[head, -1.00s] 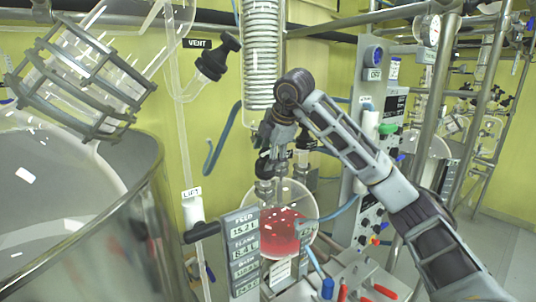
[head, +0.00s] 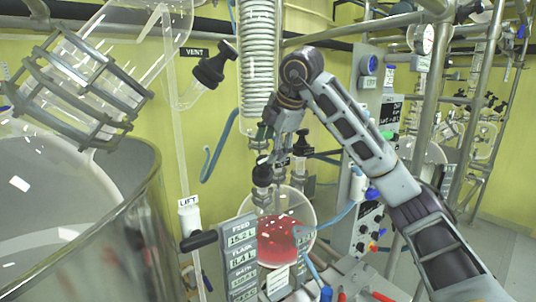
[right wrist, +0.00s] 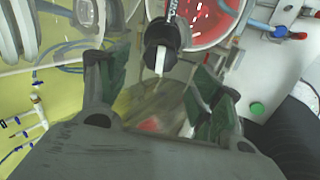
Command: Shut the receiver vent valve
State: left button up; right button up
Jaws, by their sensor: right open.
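A receiver flask (head: 285,243) with red liquid hangs low in the middle of the head view, and its red contents (right wrist: 208,18) show in the right wrist view. A black-capped valve (head: 262,174) stands above the flask. A black valve head (right wrist: 160,36) with a pale bar shows between and just beyond my right fingers in the wrist view; its small label is unreadable. My right gripper (head: 280,150), also in the wrist view (right wrist: 150,66), is open and apart from that head. Another black valve (head: 213,68) beside a VENT sign is at upper left. My left gripper is not in view.
A glass coil column (head: 259,60) rises behind my right gripper. A readout panel (head: 240,255) stands left of the flask. A large metal-rimmed vessel (head: 120,215) fills the lower left. A steel post (head: 428,90) and control box (head: 372,110) stand right.

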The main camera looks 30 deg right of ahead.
jog(key=shift+v, duration=2.55)
